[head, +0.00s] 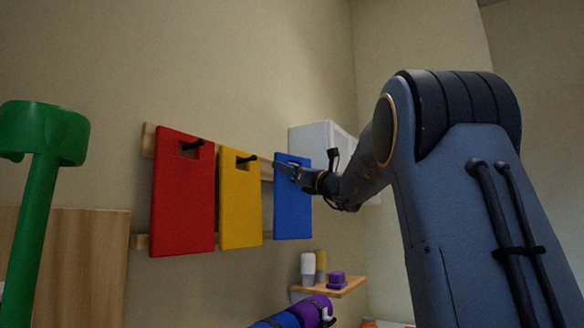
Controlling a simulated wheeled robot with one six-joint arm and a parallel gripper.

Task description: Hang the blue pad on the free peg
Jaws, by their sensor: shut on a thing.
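The blue pad (292,213) hangs upright at the right of the row, in front of the wooden wall rack (267,171). My gripper (287,171) is shut on its upper part. Any peg behind or at the blue pad is hidden by the pad and my gripper, and I cannot tell whether the pad touches one. A red pad (183,205) hangs on a dark peg (193,146) at the left. A yellow pad (239,205) hangs on another dark peg (247,158) in the middle.
A white cabinet (312,139) is on the wall behind my gripper. A small wooden shelf (345,287) holds cups (308,266) and a purple item (336,280). Blue and purple rolls (312,311) lie below. A green post (32,220) stands at the left.

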